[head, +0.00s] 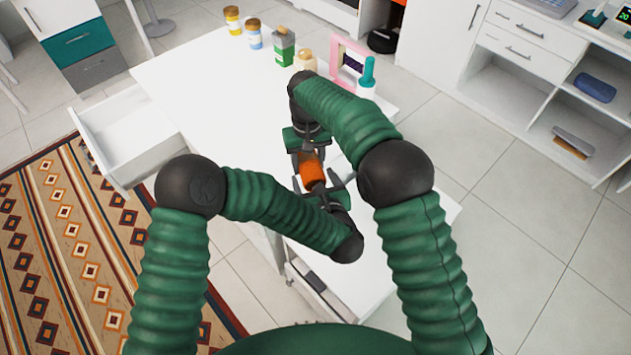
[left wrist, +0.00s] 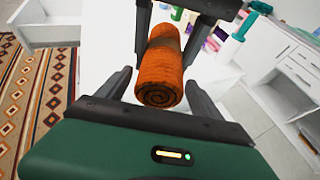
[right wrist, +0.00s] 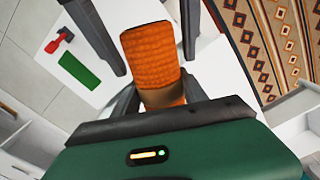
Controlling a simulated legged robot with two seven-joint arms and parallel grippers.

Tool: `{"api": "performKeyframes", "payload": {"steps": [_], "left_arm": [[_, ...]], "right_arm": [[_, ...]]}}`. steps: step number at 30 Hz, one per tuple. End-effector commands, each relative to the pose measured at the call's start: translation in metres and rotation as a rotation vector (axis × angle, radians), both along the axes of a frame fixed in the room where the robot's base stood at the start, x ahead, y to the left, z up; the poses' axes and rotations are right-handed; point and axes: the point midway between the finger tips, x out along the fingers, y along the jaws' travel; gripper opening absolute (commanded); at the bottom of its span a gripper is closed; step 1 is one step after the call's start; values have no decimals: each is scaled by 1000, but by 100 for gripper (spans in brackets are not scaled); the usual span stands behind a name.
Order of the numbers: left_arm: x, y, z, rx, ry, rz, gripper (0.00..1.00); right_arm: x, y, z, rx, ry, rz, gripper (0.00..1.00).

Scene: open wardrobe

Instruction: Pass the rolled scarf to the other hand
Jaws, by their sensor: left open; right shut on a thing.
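The rolled scarf (head: 311,170) is an orange roll between my two grippers above the white table. Its spiral end faces the camera in the left wrist view (left wrist: 158,90), and its ribbed side shows in the right wrist view (right wrist: 152,58). My right gripper (head: 306,152) is shut on the scarf from the far side. My left gripper (head: 320,187) is open at the near end. In the left wrist view its fingers stand on both sides of the scarf, with gaps visible. The arms partly hide the contact in the head view.
The white table (head: 205,75) carries jars and bottles (head: 254,33), a green container (head: 284,47), a pink frame (head: 345,58) and a teal-topped bottle (head: 367,78) at the back. An open drawer (head: 130,135) juts out left. A patterned rug (head: 60,250) lies on the floor.

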Motion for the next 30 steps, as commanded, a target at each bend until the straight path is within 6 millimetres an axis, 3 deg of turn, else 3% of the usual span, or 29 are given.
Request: {"api": "performKeyframes", "payload": {"steps": [2, 16, 17, 18, 23, 30], "left_arm": [[0, 0, 0, 0, 0, 0, 73], [-1, -1, 0, -1, 0, -2, 12], [-1, -1, 0, -1, 0, -2, 9], [-1, -1, 0, -1, 0, -2, 9], [-1, -1, 0, 0, 0, -1, 9], [0, 0, 0, 0, 0, -1, 9]], "right_arm": [[0, 0, 0, 0, 0, 0, 9], [0, 1, 0, 1, 0, 0, 9], [0, 1, 0, 1, 0, 0, 51], [0, 1, 0, 1, 0, 0, 56], [0, 1, 0, 1, 0, 0, 75], [0, 0, 0, 0, 0, 0, 75]]}}
